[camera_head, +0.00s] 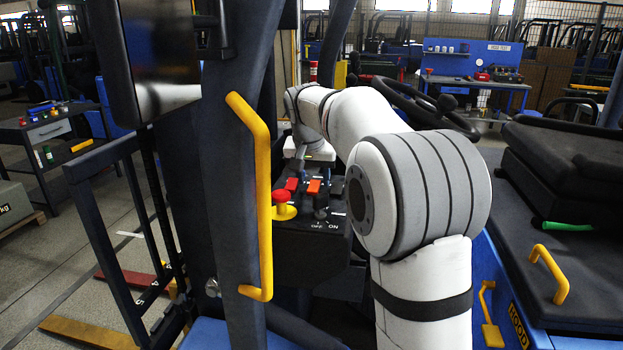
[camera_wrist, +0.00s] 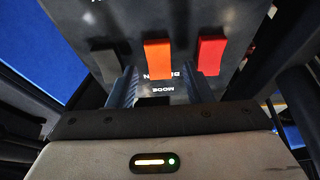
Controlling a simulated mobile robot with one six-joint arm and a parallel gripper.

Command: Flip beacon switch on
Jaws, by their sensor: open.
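The orange beacon switch (camera_wrist: 158,58) is a paddle on a dark panel (camera_wrist: 75,18), with a partly hidden label beside it. It also shows in the head view (camera_head: 314,186). My gripper (camera_wrist: 157,78) is open, its two dark fingers on either side of the orange switch's lower end in the wrist view. No contact can be made out. The orange switch's on or off position cannot be told.
A red switch (camera_wrist: 210,55) and a black switch (camera_wrist: 105,62) flank the orange one. A red mushroom button (camera_head: 282,197) on a yellow base and a black knob (camera_head: 320,212) marked OFF and ON stand nearer. A yellow handrail (camera_head: 262,195) and a steering wheel (camera_head: 425,105) are close by.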

